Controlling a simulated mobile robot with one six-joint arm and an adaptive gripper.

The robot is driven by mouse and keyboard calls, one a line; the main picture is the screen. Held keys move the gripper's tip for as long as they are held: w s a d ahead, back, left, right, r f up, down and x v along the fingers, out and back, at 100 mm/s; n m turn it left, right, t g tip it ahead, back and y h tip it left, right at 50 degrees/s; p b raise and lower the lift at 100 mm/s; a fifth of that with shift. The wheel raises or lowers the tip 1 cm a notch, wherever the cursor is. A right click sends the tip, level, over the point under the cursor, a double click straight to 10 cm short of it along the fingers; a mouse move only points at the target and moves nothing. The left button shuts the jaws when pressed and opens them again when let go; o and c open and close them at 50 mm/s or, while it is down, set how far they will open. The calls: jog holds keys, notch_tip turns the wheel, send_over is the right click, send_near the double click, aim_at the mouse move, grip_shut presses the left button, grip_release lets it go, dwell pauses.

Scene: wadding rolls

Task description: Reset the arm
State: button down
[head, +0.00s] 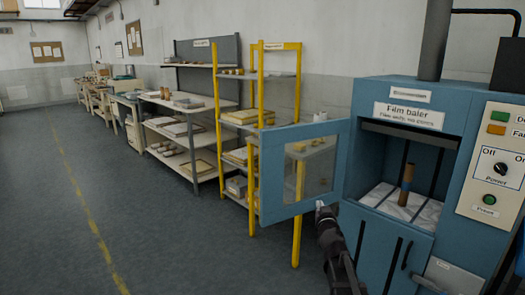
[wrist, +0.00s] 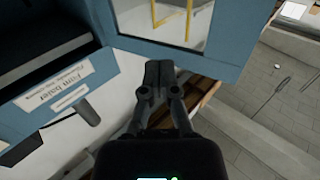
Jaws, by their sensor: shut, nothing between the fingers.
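My gripper (head: 322,208) is in front of the blue film baler (head: 410,93), low by the lower edge of its open door (head: 268,185). In the wrist view the two dark fingers (wrist: 159,68) are together and hold nothing. Their tips lie close to the blue door frame (wrist: 135,47); I cannot tell whether they touch it. The door has a clear window and swings out to the left. My arm reaches up from the bottom of the head view.
A brown roll (head: 407,180) stands upright in the baler's open chamber on whitish film. A panel with a power knob (head: 501,169) is at the right. A yellow-post rack (head: 258,115) and shelves (head: 190,107) line the wall. The floor (head: 130,215) at left is clear.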

jog(key=s+d+f+m+g+h, duration=0.45)
jog(key=s+f+g, duration=0.45)
jog(key=s+f, duration=0.3)
jog(key=s+a+f+n+g+y, duration=0.2)
jog(key=s+a+f+g, duration=0.25)
jog(key=s, duration=0.45)
jog(key=s+a+f+n+g+y, duration=0.25)
jog(key=s+g, duration=0.25)
jog(key=s, duration=0.4)
notch_tip(320, 180, up, 22)
jog(key=a+p, duration=0.1)
jog(key=p, duration=2)
jog(key=shift+s+f+p, duration=0.2)
jog(key=shift+f+p, duration=0.05)
jog(key=shift+p, duration=0.1)
jog(key=shift+a, duration=0.15)
